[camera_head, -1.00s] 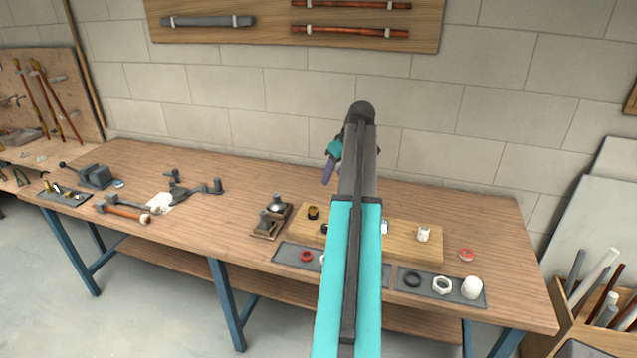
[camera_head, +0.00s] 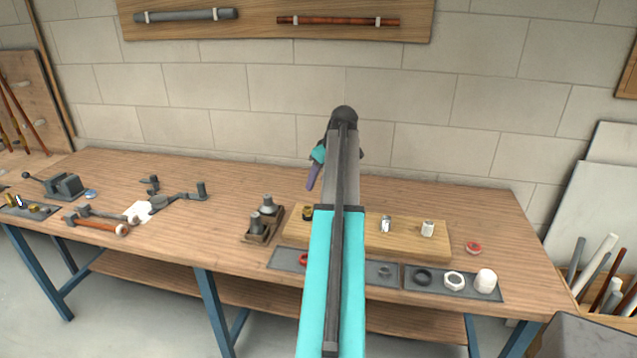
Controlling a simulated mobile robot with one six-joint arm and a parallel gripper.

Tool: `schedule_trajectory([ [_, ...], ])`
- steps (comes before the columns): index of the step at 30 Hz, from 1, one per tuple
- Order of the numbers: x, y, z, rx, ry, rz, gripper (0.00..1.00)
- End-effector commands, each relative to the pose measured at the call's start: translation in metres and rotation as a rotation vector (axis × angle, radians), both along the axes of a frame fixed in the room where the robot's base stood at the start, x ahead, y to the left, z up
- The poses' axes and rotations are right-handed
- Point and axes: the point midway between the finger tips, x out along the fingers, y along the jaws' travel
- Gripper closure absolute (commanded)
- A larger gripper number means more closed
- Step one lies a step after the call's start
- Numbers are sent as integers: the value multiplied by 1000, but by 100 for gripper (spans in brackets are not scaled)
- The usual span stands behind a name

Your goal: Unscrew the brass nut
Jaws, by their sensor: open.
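A small dark brass-coloured fitting (camera_head: 307,212) stands at the left end of the wooden block (camera_head: 405,240) on the bench. It looks like the brass nut on its stub, but it is too small to make out the threads. My teal and dark arm reaches up the middle of the picture and covers part of the block just right of the fitting. My gripper (camera_head: 312,178) shows only as a purple end piece beyond the arm, above and apart from the fitting. It is open and the rest of it is hidden.
On the block also stand a chrome fitting (camera_head: 386,225) and a white one (camera_head: 427,229). Grey trays (camera_head: 435,288) with rings and caps lie in front. A dark two-post stand (camera_head: 264,220) is to the left.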

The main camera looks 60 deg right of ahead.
Motion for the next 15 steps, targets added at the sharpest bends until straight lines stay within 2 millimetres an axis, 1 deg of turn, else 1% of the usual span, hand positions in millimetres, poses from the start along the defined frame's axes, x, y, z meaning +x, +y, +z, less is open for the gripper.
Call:
schedule_trajectory([
  [10,-3,-3,0,0,0,-5,50],
  [15,-1,-3,-6,1,1,-5,50],
])
